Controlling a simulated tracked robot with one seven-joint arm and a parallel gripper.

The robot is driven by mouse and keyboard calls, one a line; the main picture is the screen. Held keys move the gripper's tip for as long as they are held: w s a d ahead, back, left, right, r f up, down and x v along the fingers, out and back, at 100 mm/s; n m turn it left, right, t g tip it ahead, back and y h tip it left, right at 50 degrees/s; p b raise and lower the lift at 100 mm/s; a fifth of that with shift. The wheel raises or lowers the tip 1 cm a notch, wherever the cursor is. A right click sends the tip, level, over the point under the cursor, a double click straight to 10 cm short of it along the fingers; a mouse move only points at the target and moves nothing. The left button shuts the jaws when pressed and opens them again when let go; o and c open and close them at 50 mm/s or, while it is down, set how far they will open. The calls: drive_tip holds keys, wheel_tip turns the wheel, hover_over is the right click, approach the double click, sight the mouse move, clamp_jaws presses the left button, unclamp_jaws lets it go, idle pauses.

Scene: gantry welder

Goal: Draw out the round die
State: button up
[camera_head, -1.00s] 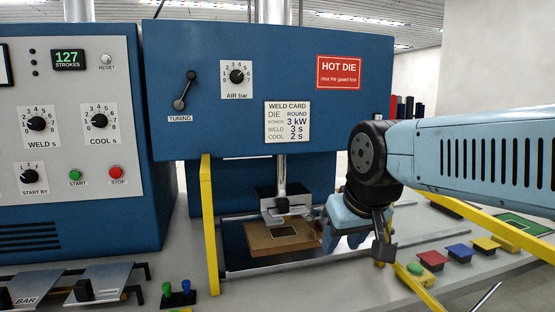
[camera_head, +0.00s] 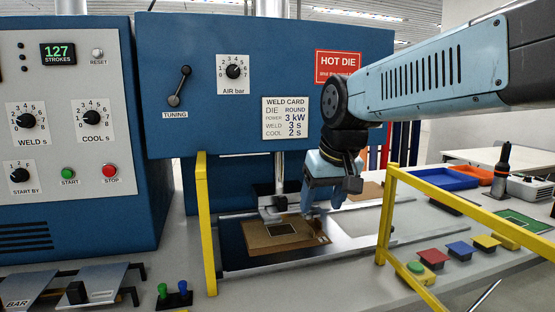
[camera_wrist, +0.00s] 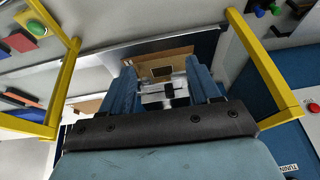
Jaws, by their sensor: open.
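I cannot pick out a round die for certain. The press head (camera_head: 273,207) hangs on a bright rod under the blue press, a light block with a dark knob. It also shows between my fingers in the wrist view (camera_wrist: 168,91). Below it lies a brown board (camera_head: 262,240) with a dark rectangle on top, seen in the wrist view (camera_wrist: 185,57) too. My gripper (camera_head: 310,205) is open, just right of the head and above the board's right end. In the wrist view its two blue fingers (camera_wrist: 165,85) are apart with nothing held between them.
Yellow guard frames stand left (camera_head: 206,225) and right (camera_head: 388,215) of the press opening. A weld card (camera_head: 286,118) reads DIE ROUND; a HOT DIE sign (camera_head: 338,66) is partly behind my arm.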

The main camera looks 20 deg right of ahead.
drive_tip(key=w+r+g, duration=0.2)
drive_tip(key=w+r, duration=0.1)
drive_tip(key=w, duration=1.3)
drive_tip(key=g, duration=0.2)
hover_over(282, 198)
wheel_tip(282, 198, down, 2)
drive_tip(key=f, duration=1.3)
drive_tip(key=shift+w+f, duration=0.25)
drive_tip(key=shift+f, duration=0.05)
clamp_jaws()
drive_tip(key=shift+s+r, duration=0.1)
